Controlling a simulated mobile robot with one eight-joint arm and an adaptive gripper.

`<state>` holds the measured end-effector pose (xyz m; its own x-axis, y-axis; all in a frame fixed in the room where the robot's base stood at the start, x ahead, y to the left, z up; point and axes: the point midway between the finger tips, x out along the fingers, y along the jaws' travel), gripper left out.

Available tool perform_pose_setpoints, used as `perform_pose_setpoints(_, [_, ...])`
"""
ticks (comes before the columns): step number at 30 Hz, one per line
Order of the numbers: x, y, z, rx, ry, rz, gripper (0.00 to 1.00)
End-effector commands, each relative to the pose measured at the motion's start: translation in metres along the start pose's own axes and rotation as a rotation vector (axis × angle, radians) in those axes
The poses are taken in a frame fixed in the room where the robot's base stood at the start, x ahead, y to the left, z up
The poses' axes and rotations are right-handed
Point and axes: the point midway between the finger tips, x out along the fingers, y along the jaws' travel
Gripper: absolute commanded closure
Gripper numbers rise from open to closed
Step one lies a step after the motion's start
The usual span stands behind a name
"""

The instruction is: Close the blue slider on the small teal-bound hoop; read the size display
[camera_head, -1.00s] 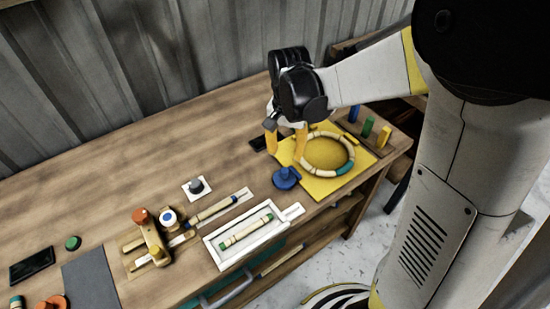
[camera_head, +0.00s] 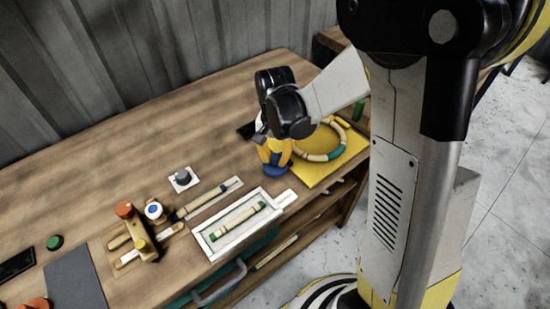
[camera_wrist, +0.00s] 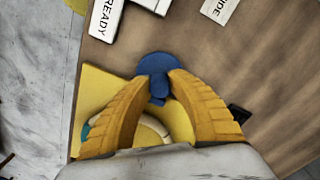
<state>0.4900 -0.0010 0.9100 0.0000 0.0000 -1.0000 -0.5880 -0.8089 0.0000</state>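The blue slider (camera_head: 277,169) has a round base and an upright post, and stands at the left edge of the yellow board (camera_head: 318,178). My gripper (camera_head: 273,153) is over it with its yellow fingers down. In the wrist view the fingertips (camera_wrist: 159,82) close in on both sides of the post of the blue slider (camera_wrist: 158,64) and appear to touch it. The pale hoop with a teal binding (camera_head: 322,156) lies on the board, partly behind my arm; the wrist view shows part of the hoop (camera_wrist: 150,132) between the fingers. A small dark block, perhaps the display (camera_head: 246,130), shows no readable figure.
A white tray (camera_head: 206,243) with a green-ended rod lies in front. A grey knob on a white plate (camera_head: 183,178) and a wooden jig (camera_head: 142,240) stand to the left. A green peg (camera_head: 358,108) stands behind the board.

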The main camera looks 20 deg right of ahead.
Motion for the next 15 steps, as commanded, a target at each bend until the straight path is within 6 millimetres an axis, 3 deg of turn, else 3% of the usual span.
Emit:
perform_pose_setpoints(8, [0.0,0.003,-0.004,0.001,0.0,0.0,1.0])
perform_pose_setpoints(15, [0.0,0.024,-0.034,0.004,0.001,0.0,1.0])
